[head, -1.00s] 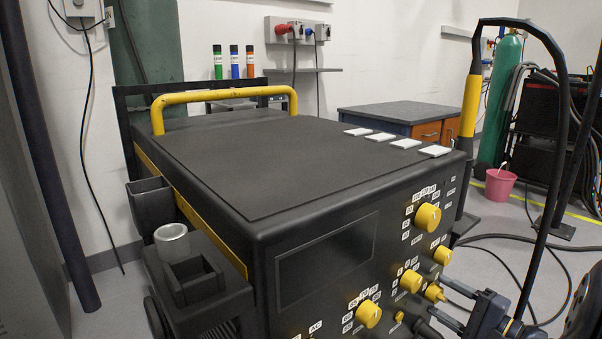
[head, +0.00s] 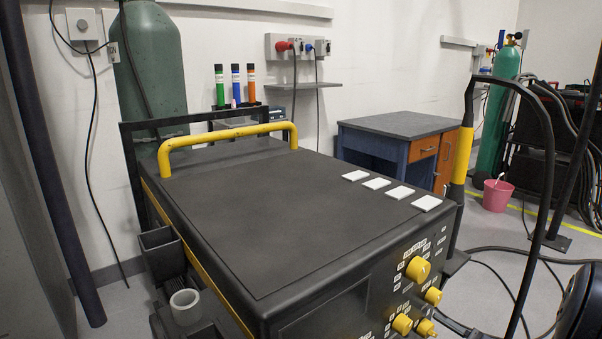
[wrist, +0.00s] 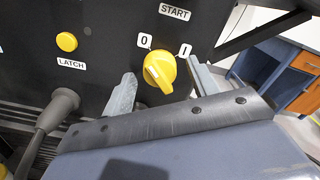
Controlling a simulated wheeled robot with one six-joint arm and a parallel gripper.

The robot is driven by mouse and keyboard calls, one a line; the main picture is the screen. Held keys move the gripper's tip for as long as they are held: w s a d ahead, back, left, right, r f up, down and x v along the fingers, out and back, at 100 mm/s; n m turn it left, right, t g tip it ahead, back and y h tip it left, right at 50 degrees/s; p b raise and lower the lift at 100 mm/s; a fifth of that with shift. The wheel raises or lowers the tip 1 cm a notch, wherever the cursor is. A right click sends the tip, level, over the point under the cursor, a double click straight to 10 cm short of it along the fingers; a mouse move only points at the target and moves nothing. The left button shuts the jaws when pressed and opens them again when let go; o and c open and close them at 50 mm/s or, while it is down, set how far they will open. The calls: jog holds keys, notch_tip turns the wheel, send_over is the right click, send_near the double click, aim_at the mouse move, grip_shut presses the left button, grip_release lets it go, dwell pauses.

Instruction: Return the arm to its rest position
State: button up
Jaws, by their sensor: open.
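My gripper (wrist: 161,67) shows in the wrist view with its two grey fingers apart, one on each side of a yellow rotary knob (wrist: 159,70). I see a gap between the knob and each finger. The knob sits on a dark panel between the labels 0 and I, under a START label. I cannot tell which label it points to. The arm and gripper are not clearly seen in the head view. The black machine (head: 270,210) with its yellow handle fills the middle of that view.
White tiles (head: 400,192) lie on the machine top. A black curved bar (head: 545,150) stands at the right. A blue cabinet (head: 370,145) and a pink bucket (head: 497,196) are behind.

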jog(key=m+p, duration=0.5)
jog(key=m, duration=0.1)
jog(key=shift+r, duration=0.15)
jog(key=shift+s, duration=0.1)
jog(key=shift+s+d, duration=0.25)
jog(key=shift+s, duration=0.05)
